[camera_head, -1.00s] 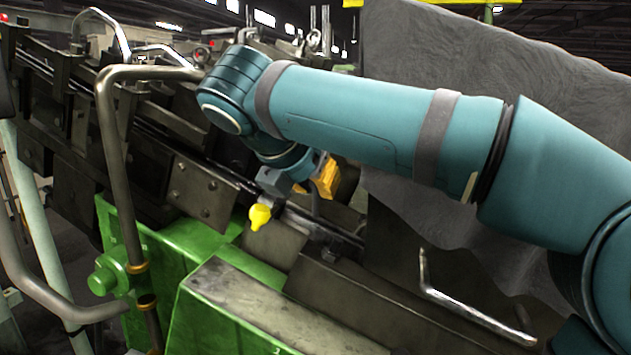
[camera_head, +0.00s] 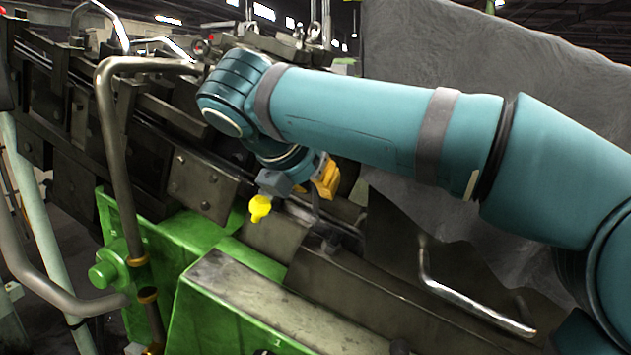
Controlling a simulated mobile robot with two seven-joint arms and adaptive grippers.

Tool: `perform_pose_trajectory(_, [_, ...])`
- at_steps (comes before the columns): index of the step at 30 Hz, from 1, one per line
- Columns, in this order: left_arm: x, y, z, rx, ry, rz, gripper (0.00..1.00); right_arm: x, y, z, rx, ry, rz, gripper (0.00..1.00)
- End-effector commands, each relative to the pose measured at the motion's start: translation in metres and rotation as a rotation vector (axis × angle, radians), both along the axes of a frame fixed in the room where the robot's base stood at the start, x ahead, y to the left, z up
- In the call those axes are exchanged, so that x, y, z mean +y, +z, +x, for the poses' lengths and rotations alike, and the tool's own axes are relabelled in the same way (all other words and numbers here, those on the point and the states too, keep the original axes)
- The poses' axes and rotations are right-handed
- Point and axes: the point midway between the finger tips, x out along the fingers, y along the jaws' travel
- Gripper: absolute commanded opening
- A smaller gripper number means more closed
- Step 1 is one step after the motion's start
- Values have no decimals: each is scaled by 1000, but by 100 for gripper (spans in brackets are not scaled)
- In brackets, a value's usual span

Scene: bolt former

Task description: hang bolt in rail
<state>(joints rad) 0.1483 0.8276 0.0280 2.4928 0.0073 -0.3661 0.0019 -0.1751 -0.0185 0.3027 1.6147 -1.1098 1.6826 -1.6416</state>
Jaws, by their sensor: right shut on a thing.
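My right arm comes in from the right, and its gripper (camera_head: 289,200) hangs over the dark machine bed, left of the picture's middle. The gripper has grey parts and an orange block (camera_head: 326,178). A bright yellow piece (camera_head: 260,208) sits at its lower left end; I cannot tell if it is a fingertip or something held. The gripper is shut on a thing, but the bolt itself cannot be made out. A dark metal rail (camera_head: 343,209) runs diagonally behind and beside the gripper. The wrist hides part of it. My left gripper is out of view.
A green machine housing (camera_head: 205,318) stands below the gripper. A bent metal pipe (camera_head: 112,150) rises on the left. A shiny bar handle (camera_head: 470,308) lies lower right. A grey curtain-like sheet (camera_head: 500,100) stands behind the arm. Dark plates and blocks crowd the upper left.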

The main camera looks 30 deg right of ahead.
Motion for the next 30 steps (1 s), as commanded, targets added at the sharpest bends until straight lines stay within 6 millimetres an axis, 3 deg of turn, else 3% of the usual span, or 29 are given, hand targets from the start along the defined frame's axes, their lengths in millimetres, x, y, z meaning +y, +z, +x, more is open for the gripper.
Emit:
perform_pose_trajectory(28, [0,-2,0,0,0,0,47,0,-10,0,1,1,0,0])
perform_pose_trajectory(29, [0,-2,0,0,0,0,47,0,-11,0,1,1,0,21])
perform_pose_trajectory(30, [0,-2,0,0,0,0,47,0,-11,0,1,1,0,35])
